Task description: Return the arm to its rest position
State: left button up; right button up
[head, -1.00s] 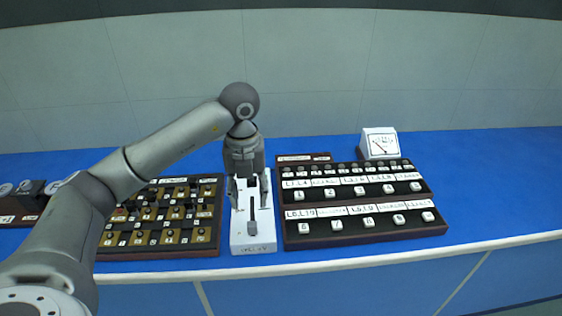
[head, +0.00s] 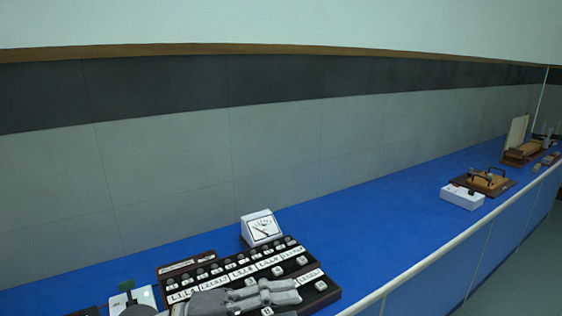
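My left gripper (head: 298,291) reaches in from the lower left, over the front part of the dark button panel (head: 329,295). It points to the right. Its two grey fingers look apart, with nothing between them. The lower arm is cut off by the bottom edge. The panel has rows of white labels and buttons, partly hidden behind the gripper. My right gripper is not in view.
A white meter (head: 262,228) stands behind the panel. A white box (head: 146,297) is at the lower left. The blue bench (head: 375,225) is clear in the middle. Farther right are another white box (head: 462,197) and a wooden board with handles (head: 487,181).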

pick_arm(q)
jog(key=w+a+r+n+t+y, duration=0.2)
jog(key=w+a+n+t, duration=0.15)
jog(key=n+t, duration=0.45)
jog(key=w+a+r+n+t+y, duration=0.25)
jog(key=a+n+t, duration=0.25)
jog(key=n+t, duration=0.3)
jog(key=s+a+f+n+g+y, duration=0.1)
jog(key=a+f+n+g+y, duration=0.1)
jog(key=a+f+n+y, duration=0.6)
jog(key=s+a+f+n+g+y, duration=0.1)
jog(key=a+f+n+y, duration=0.4)
jog(key=f, duration=0.4)
jog(key=s+f+g, duration=0.6)
jog(key=s+f, duration=0.3)
jog(key=s, duration=0.2)
jog(key=s+f+g, duration=0.7)
jog(key=s+f, duration=0.2)
jog(key=s, duration=0.3)
notch_tip(320, 180, down, 25)
jog(key=d+g, duration=0.1)
jog(key=s+a+f+g, duration=0.1)
jog(key=s+a+f, duration=0.2)
jog(key=s+f, duration=1.4)
jog(key=shift+s+y, duration=0.35)
jog(key=shift+s, duration=0.1)
